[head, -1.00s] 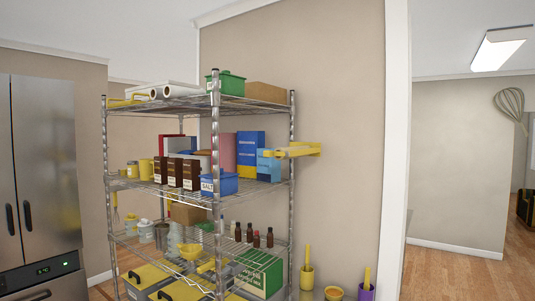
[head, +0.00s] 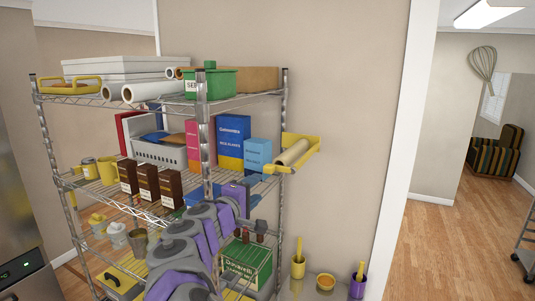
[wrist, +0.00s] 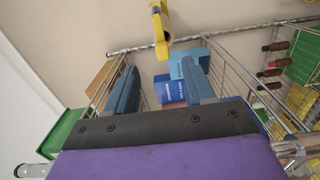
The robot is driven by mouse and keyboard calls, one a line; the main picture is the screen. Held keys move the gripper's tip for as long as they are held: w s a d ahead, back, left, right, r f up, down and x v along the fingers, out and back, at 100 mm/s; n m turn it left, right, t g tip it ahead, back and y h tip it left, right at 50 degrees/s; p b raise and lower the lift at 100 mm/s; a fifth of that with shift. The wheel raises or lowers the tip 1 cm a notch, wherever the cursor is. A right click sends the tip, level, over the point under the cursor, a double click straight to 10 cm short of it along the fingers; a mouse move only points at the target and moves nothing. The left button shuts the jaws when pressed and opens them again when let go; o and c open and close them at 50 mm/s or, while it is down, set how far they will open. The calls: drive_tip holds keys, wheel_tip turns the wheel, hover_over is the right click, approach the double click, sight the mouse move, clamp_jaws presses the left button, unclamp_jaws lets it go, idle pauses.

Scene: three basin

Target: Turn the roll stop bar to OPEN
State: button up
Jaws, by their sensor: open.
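A yellow wall bracket (head: 305,146) holding a pale roll (head: 292,152) sticks out from the beige wall, right of the wire rack at middle-shelf height. A yellow bar at its front left end looks like the stop bar (head: 274,169). I cannot clearly tell which way the bar is turned. The bracket also shows in the wrist view (wrist: 161,28) at top centre, end on. My gripper (wrist: 160,65) is open and empty, with its two blue-grey fingers apart. The bracket is beyond the fingertips, not touching them. In the head view my arm reaches up in front of the rack's lower shelves.
The wire rack (head: 204,133) holds boxes, jars, rolls and a green bin (head: 212,83). Its post stands just left of the bracket. Pots with yellow tools (head: 298,267) stand on a low surface below. A white wall edge (head: 408,140) and open floor lie to the right.

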drive_tip(key=a, duration=0.1)
drive_tip(key=p, duration=0.1)
approach(270, 171)
drive_tip(key=w+a, duration=0.1)
drive_tip(key=w, duration=0.2)
drive_tip(key=shift+n, duration=0.3)
drive_tip(key=w+d+p, duration=0.1)
drive_tip(key=w+d, duration=0.3)
drive_tip(key=w, duration=0.1)
drive_tip(key=shift+w+d+p, duration=0.2)
drive_tip(key=shift+w+p, duration=0.15)
drive_tip(key=shift+p, duration=0.05)
drive_tip(key=w, duration=0.2)
drive_tip(key=shift+w+f+p, duration=0.1)
drive_tip(key=shift+w+p, duration=0.25)
drive_tip(key=shift+w+a+f, duration=0.15)
drive_tip(key=shift+w+a, duration=0.35)
drive_tip(key=shift+w, duration=0.1)
drive_tip(key=shift+d, duration=1.2)
drive_tip(key=shift+c, duration=0.7)
drive_tip(key=shift+a, duration=0.55)
drive_tip(key=c, duration=0.6)
clamp_jaws()
